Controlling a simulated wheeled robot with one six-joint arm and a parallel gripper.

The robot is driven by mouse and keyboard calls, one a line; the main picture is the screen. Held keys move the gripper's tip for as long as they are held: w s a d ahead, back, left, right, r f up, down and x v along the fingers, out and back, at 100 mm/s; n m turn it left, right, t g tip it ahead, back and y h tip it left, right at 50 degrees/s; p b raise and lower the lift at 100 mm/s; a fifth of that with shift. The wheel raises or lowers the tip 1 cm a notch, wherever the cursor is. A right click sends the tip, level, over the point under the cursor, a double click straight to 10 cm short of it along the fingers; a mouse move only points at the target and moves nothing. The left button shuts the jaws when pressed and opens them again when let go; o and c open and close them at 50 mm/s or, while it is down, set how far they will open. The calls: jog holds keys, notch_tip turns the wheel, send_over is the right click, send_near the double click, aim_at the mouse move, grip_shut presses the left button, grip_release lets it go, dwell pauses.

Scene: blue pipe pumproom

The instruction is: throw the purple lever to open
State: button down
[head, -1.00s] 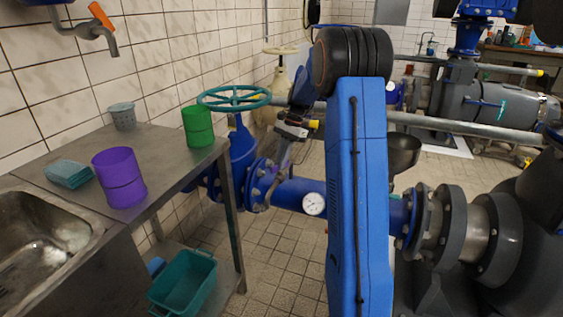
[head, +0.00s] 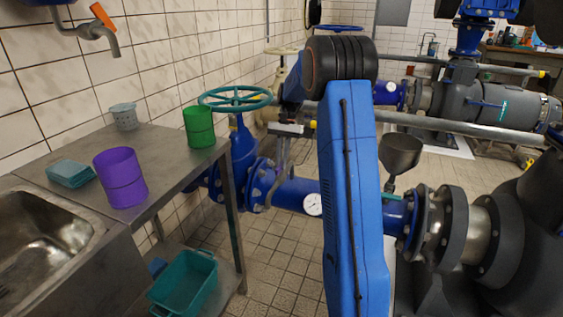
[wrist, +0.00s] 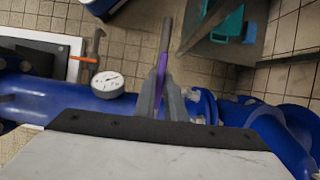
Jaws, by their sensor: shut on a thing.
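In the wrist view the purple lever (wrist: 161,72) shows as a narrow upright strip with a grey bar reaching beyond it toward the top. My gripper (wrist: 160,90) has its two grey fingers closed on the lever from either side. The lever sits by the blue pipe (wrist: 40,98), between the dial gauge (wrist: 107,84) and the bolted blue flange (wrist: 206,106).
A steel table (head: 165,148) at left holds a purple cup (head: 120,177), a green cup (head: 199,126) and a grey pot (head: 125,116). A teal crate (head: 185,290) is below. A teal handwheel (head: 235,98) stands close behind. A funnel (head: 400,155) is right of my arm.

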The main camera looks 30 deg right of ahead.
jog(key=c, duration=1.8)
grip_release()
jog(key=shift+c, duration=0.2)
jog(key=v, duration=1.7)
jog(key=shift+r, duration=0.15)
jog(key=shift+w, duration=0.1)
